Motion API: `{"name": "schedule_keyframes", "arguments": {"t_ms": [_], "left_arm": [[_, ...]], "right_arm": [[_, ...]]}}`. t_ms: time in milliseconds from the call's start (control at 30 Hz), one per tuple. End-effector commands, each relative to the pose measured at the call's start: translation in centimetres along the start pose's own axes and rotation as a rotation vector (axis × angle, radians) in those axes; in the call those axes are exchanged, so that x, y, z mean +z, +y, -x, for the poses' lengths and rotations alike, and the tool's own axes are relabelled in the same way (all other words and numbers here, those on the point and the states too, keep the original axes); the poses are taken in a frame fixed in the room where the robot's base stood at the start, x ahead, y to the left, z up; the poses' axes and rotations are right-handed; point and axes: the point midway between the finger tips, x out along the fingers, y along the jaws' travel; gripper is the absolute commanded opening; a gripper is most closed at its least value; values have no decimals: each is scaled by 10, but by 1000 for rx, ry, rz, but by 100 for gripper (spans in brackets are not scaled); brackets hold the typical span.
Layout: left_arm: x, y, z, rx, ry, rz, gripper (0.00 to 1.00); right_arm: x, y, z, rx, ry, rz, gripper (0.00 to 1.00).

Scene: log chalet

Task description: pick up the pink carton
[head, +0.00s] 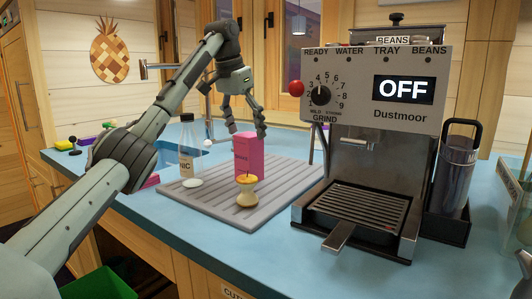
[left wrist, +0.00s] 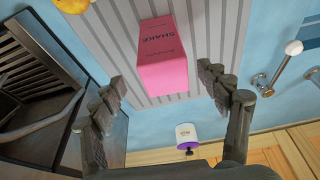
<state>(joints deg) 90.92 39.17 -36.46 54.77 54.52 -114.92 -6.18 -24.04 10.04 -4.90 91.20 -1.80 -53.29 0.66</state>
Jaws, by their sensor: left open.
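The pink carton (head: 248,157) stands upright on a grey ribbed mat (head: 212,206) on the blue counter. It also shows in the left wrist view (left wrist: 163,62), with dark lettering on one side. My left gripper (head: 246,129) is open just above and around the carton's top, its fingers pointing down. In the left wrist view my left gripper (left wrist: 160,82) has its fingers spread to either side of the carton, with a gap on both sides and nothing held. The carton's lower front is partly hidden by a yellow object. My right gripper is not seen.
The small yellow object (head: 246,191) stands just in front of the carton. A clear bottle (head: 188,152) stands left of it on the mat. A large coffee machine (head: 375,120) stands close on the right. A white cylinder (left wrist: 187,133) is near the carton in the left wrist view.

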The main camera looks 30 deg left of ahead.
Motion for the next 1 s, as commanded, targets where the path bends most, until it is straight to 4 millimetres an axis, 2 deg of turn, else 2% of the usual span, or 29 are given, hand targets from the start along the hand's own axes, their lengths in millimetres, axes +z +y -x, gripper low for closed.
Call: {"name": "schedule_keyframes", "arguments": {"t_ms": [133,300,500,667,967,1000], "left_arm": [[0,0,-6,0,-1,0,76],[0,-1,-26,-1,-2,0,76],[-1,-4,-52,0,-4,0,76],[-2,-5,-73,-1,-2,0,76],[-2,-5,-79,0,0,0,76],[-2,-5,-78,0,0,0,72]], "right_arm": [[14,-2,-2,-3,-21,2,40],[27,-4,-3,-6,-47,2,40],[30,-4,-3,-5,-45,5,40],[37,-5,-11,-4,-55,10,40],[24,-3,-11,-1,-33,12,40],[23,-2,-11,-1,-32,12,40]]}}
